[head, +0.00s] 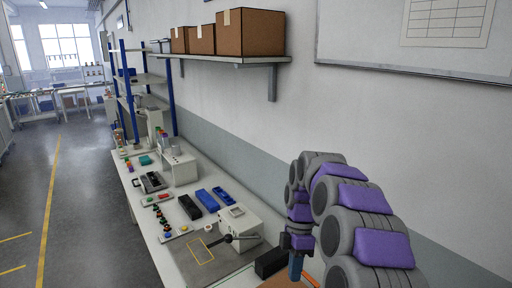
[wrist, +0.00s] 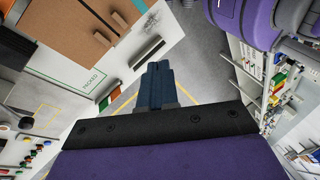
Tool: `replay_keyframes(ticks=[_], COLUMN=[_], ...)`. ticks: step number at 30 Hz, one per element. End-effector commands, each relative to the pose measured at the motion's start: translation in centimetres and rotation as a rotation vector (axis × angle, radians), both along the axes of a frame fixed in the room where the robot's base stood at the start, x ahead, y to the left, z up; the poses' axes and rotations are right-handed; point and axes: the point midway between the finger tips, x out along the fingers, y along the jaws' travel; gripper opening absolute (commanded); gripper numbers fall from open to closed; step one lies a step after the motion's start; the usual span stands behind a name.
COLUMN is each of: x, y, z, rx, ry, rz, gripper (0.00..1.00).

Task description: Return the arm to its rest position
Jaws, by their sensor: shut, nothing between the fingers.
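My grey and purple arm stands folded at the right of the head view. It ends in my gripper (head: 295,268), a blue-grey tip that points down in front of the near end of the workbench (head: 133,188). In the wrist view my gripper (wrist: 156,72) shows its two dark blue fingers pressed together with nothing between them. Grey floor shows past the fingertips, and I see no contact with anything.
A grey mat (head: 190,265) with a yellow outline lies at the bench's near end, beside a white machine with a dark lever (head: 232,238). Blue bins (head: 209,200) stand behind. A wall shelf (head: 230,61) carries cardboard boxes (head: 250,32). A clear floor aisle (head: 75,200) runs left.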

Motion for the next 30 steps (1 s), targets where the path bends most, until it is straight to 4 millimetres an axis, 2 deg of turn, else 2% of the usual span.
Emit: replay_keyframes(ticks=[1,7,16,22,30], x=[-1.3,-6.3,-14.6,-20.6,-28.4], y=[0.0,0.6,-0.1,-1.5,-2.8], z=[0.6,2.0,2.3,1.2,-1.9], rx=[-0.019,-0.111,-0.252,-0.338,-0.451], ry=[-0.007,-0.024,-0.051,-0.065,-0.083], rz=[-0.052,-0.284,-0.671,-0.956,-1.366], gripper=[0.0,0.0,0.0,0.0,0.0])
